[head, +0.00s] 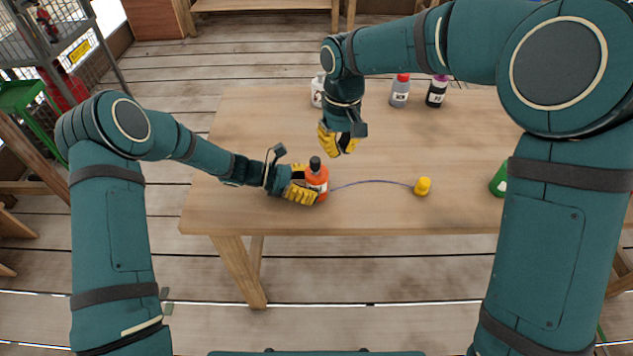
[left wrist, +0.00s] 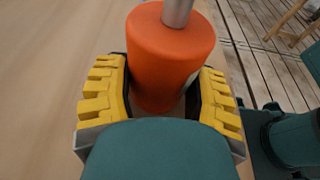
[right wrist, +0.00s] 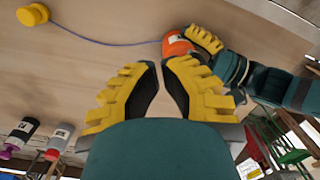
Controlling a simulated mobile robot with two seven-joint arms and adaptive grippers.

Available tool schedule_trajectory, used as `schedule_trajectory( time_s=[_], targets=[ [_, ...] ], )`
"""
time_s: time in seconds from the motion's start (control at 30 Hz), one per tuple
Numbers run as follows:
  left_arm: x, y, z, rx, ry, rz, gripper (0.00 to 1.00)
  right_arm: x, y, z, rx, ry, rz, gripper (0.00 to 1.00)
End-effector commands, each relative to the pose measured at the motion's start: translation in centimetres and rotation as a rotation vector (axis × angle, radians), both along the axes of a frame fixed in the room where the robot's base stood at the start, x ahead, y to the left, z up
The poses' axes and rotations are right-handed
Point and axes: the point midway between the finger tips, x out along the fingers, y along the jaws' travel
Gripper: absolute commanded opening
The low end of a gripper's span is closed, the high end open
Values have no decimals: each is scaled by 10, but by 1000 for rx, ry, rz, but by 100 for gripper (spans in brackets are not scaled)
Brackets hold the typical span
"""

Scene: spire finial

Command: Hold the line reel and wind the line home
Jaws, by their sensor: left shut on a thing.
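The orange line reel (head: 317,180) stands upright near the table's front edge, with a dark knob (head: 315,164) on top. My left gripper (head: 304,190) is shut on the reel's body from the left; the left wrist view shows the reel (left wrist: 168,55) between its yellow fingers. A thin blue line (head: 370,182) runs along the table from the reel to a yellow piece (head: 423,187). My right gripper (head: 338,142) is above the table, behind and right of the reel. In the right wrist view its fingers (right wrist: 160,68) are empty, with a narrow gap between the tips.
A grey bottle with a red cap (head: 400,92), a dark bottle (head: 436,93) and a white bottle (head: 317,92) stand at the table's back. A green object (head: 498,182) is at the right, partly hidden by my right arm. The table (head: 260,130) around the line is clear.

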Motion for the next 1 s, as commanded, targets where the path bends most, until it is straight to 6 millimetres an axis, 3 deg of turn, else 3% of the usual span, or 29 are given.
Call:
schedule_trajectory(
  time_s=[0.03,0.13,0.33,1.0],
  targets=[
    [0,0,0,1,0,0,39,4,4,15,0,-22,22,0],
    [0,0,0,1,0,0,39,8,9,37,-5,-46,56,0],
    [0,0,0,0,0,0,39,11,12,52,-8,-66,84,0],
    [0,0,0,0,0,0,39,11,12,-9,-9,-65,84,0]
  ],
)
